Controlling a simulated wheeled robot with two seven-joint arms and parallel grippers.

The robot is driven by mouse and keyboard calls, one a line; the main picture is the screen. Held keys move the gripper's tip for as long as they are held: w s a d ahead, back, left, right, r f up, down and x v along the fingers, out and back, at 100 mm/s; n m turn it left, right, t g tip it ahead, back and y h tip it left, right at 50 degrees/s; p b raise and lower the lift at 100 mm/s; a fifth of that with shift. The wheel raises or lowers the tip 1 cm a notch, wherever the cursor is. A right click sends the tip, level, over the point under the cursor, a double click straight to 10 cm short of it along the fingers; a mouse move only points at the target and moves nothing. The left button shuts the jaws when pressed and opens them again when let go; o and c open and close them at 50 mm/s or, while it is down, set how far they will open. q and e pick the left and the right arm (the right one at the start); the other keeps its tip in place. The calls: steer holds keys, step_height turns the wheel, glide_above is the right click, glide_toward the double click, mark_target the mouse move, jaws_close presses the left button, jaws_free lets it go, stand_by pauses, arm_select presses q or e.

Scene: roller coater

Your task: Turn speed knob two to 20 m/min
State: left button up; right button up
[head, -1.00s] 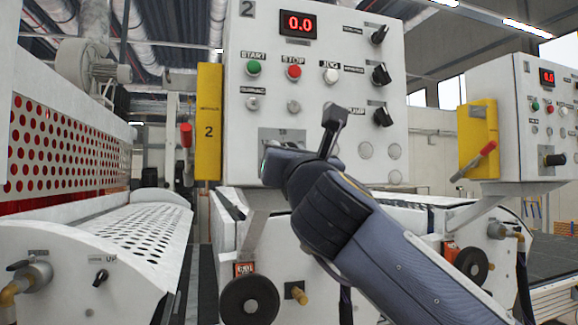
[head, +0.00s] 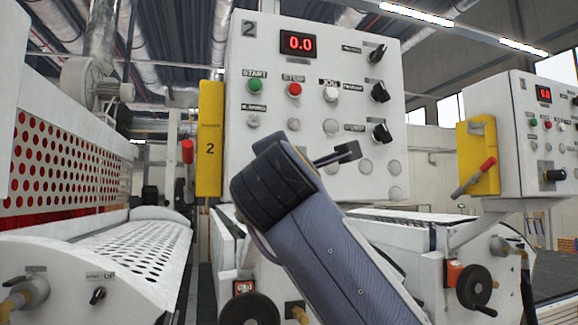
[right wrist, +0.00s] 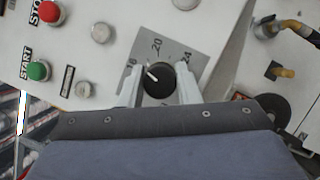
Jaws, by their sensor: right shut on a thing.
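The knob's white pointer line points up and left, short of the 20 mark. My right gripper (right wrist: 160,76) is shut on the knob, one pale finger on each side. In the head view, my right wrist covers the knob and dial on control panel 2 (head: 345,60). The panel's red display (head: 298,43) reads 0.0. My left gripper is not in view.
Panel 2 has a green START button (head: 255,86), a red STOP button (head: 294,90) and black selector knobs (head: 380,92) at its right. A yellow plate (head: 209,140) flanks it. A second panel (head: 520,140) stands at the right.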

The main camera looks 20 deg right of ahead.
steer(key=m, duration=0.2)
steer(key=m+g+p, duration=0.1)
steer(key=m, duration=0.1)
steer(key=shift+a+r+g, duration=0.1)
steer(key=shift+g, duration=0.2)
steer(key=shift+m+g+p, duration=0.6)
steer(key=shift+m+p, duration=0.25)
steer(key=shift+m, duration=0.85)
steer(key=o, duration=1)
steer(key=shift+c, duration=0.2)
steer(key=b+v, duration=0.1)
steer(key=v, duration=0.6)
steer(key=shift+s, duration=0.4)
